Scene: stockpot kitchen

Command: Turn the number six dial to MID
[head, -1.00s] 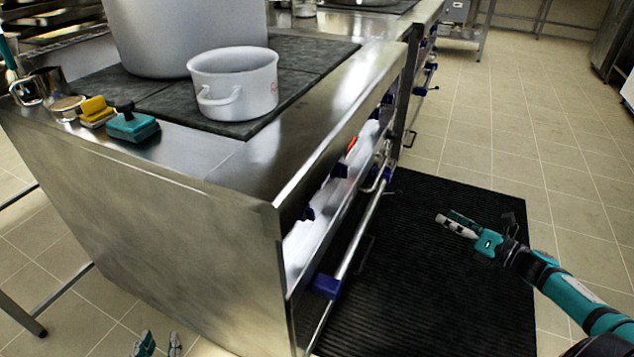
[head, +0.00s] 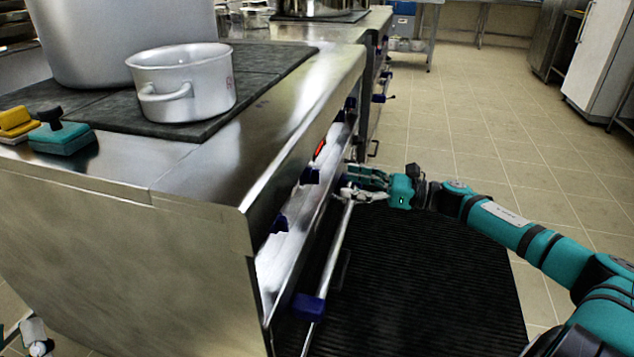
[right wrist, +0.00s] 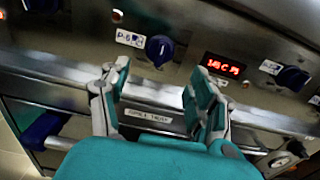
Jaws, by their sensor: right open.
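The stove front carries several dark blue dials. In the right wrist view one dial (right wrist: 160,49) with a light pointer mark sits beside a white label (right wrist: 130,38); its small print is hard to read, perhaps with a 6. Another dial (right wrist: 293,78) is to the right. In the head view dials (head: 310,175) show edge-on along the stove front. My right gripper (head: 362,181) is open and empty in front of the panel; in the wrist view its fingers (right wrist: 160,76) point toward the labelled dial, apparently apart from it. My left gripper (head: 35,338) is partly cut off at bottom left.
A red display (right wrist: 223,67) lies between the dials. A metal rail (head: 338,250) with blue end brackets runs along the stove front. A black mat (head: 430,275) covers the floor in front.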

